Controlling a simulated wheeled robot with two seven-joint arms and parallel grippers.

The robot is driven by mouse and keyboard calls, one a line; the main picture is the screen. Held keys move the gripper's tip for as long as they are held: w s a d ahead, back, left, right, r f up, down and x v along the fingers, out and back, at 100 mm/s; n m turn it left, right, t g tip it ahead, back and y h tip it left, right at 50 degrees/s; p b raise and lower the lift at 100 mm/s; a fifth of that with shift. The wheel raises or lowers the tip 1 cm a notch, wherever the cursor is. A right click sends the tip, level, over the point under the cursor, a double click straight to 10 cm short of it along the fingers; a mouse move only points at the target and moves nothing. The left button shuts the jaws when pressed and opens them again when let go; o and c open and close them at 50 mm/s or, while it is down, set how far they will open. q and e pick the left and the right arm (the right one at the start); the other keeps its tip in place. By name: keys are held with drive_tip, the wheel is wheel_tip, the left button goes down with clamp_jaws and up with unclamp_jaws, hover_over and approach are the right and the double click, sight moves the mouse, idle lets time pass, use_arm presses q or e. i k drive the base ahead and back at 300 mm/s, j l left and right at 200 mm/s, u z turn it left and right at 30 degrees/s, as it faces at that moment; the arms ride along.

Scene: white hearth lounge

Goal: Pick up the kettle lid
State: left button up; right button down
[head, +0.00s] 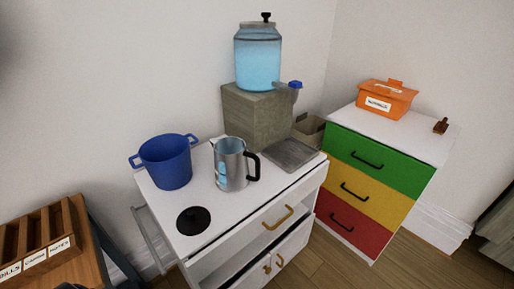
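The kettle lid is a small black disc with a knob (193,220). It lies flat on the white cart top near its front left corner. The kettle (230,169) is a silver jug with a black handle and blue marks on its side. It stands upright and open-topped behind and to the right of the lid, apart from it. Neither of my grippers shows in the head view.
A blue pot (166,163) stands behind the lid on the white cart (228,214). A metal tray (290,154) lies at the right. A water dispenser (258,62) stands on a block (256,113) behind. A coloured drawer unit (366,170) is to the right; a wooden rack (42,243) is at the left.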

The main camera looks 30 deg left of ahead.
sight(193, 221)
drive_tip(key=u, duration=1.05)
